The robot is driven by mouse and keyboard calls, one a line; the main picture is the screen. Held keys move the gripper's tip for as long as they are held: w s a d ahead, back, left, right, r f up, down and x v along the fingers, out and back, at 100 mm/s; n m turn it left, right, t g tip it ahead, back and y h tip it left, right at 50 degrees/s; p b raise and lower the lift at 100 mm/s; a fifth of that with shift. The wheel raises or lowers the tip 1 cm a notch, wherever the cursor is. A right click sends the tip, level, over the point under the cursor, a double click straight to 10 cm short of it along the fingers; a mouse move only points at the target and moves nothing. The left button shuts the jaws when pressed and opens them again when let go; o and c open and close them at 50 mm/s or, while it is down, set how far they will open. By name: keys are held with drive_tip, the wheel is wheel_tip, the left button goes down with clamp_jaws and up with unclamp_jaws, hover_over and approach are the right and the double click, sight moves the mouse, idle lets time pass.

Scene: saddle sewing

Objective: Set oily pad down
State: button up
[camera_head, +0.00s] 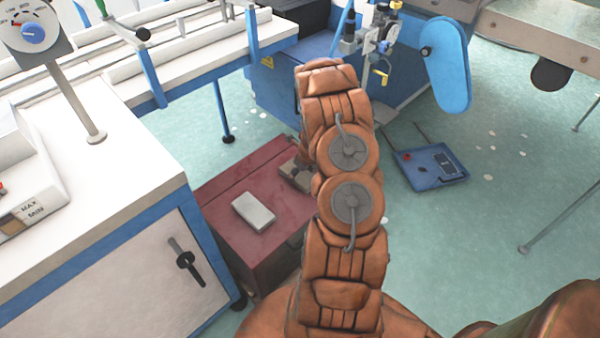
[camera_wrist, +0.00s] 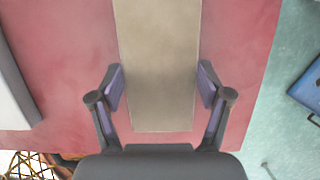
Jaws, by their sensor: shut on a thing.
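The oily pad (camera_wrist: 158,35) is a long tan block in the middle of the wrist view. My gripper (camera_wrist: 161,80) has a finger on each side of it and is shut on it. The pad's near end lies between the fingers, and its far end runs out of the top of the view. The dull red top of a low cabinet (camera_wrist: 240,50) is below the pad. I cannot tell whether the pad touches it. In the head view my gripper (camera_head: 297,176) is over the right part of the red cabinet (camera_head: 222,192), largely hidden by my arm.
A pale grey block (camera_head: 254,212) lies on the cabinet top, left of my gripper. Bare red top shows around it. A white workbench (camera_head: 120,150) stands close on the left. A blue tray (camera_head: 415,175) lies on the green floor to the right. Blue machinery stands behind.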

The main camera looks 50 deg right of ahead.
drive_tip(key=shift+f, duration=0.2)
drive_tip(key=o, duration=1.1)
drive_tip(key=shift+r, duration=0.1)
